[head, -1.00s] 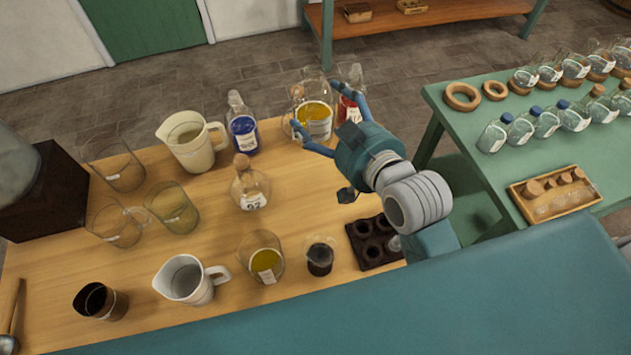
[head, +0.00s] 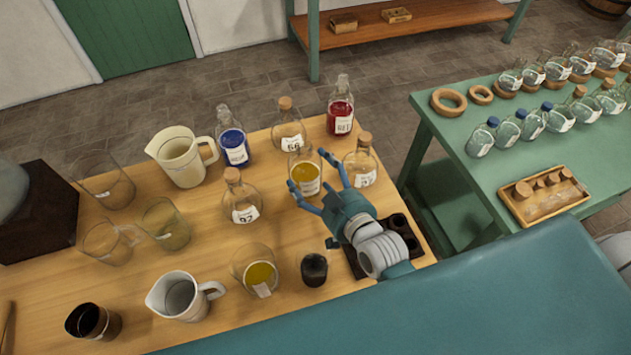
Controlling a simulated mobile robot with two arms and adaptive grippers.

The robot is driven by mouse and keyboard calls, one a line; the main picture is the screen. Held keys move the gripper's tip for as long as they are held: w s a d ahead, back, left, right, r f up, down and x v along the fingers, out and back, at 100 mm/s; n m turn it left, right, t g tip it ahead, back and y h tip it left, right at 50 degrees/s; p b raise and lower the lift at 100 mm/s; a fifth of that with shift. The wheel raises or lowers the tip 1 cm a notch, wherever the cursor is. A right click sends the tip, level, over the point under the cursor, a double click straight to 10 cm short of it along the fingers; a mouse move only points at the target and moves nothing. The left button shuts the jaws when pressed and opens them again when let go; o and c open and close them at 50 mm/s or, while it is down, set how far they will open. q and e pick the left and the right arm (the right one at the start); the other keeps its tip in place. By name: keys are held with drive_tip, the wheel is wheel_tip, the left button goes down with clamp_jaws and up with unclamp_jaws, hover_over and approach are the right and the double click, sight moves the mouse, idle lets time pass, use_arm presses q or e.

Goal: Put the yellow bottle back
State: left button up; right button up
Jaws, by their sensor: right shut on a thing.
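The yellow bottle (head: 306,177) is a clear glass bottle with yellow liquid and a white label. My right gripper (head: 308,169) is shut on it, with blue fingers on either side of the glass. It is over the right part of the wooden table (head: 215,275), among corked bottles. I cannot tell whether its base touches the table. My left gripper is not in view.
A clear corked bottle (head: 289,130) and a red bottle (head: 341,112) stand behind it, another corked bottle (head: 361,165) to its right, bottle 92 (head: 241,200) to its left. A blue bottle (head: 233,145), pitchers and glasses stand further left. A dark holed rack (head: 403,228) is beside my arm.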

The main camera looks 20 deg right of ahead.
sight(318, 186)
drive_tip(key=shift+w+f, duration=0.1)
drive_tip(key=shift+f, duration=1.2)
drive_tip(key=o, duration=1.8)
drive_tip(key=shift+f, duration=0.2)
drive_tip(key=shift+o, duration=0.2)
drive_tip(key=shift+s+r, duration=0.1)
drive_tip(key=shift+s, duration=0.1)
drive_tip(key=b+v, duration=0.1)
drive_tip(key=v, duration=1.1)
drive_tip(key=shift+b, duration=0.4)
